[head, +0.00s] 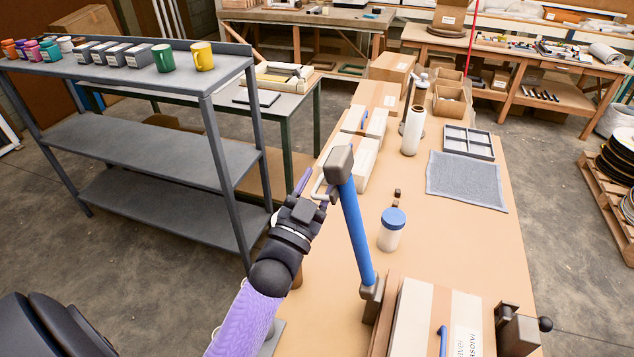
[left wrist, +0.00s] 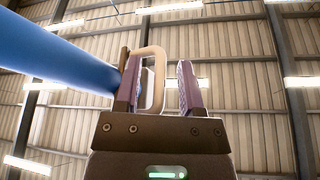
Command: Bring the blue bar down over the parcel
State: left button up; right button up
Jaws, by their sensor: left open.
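The blue bar (head: 356,230) stands raised, leaning slightly, above the left side of the parcel (head: 412,315). Its lower end sits in a dark hinge bracket (head: 372,297). Its top end has a grey block (head: 339,163) with a pale loop handle (head: 318,187). The parcel is a flat cardboard box with a pale band and a label, cut off by the bottom edge. My left gripper (head: 312,186) is open at the loop handle. In the left wrist view the loop (left wrist: 153,78) lies between the open fingers (left wrist: 158,92), close to the left one; contact is unclear. The blue bar (left wrist: 60,62) also shows there.
A dark catch with a black knob (head: 520,328) stands right of the parcel. A blue-lidded jar (head: 391,230), a white roll (head: 412,130) and a grey cloth (head: 466,180) are farther along the bench. A grey shelf rack (head: 150,150) stands left of my arm.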

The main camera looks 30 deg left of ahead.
pick_arm(q)
grip_shut()
dwell(1.4)
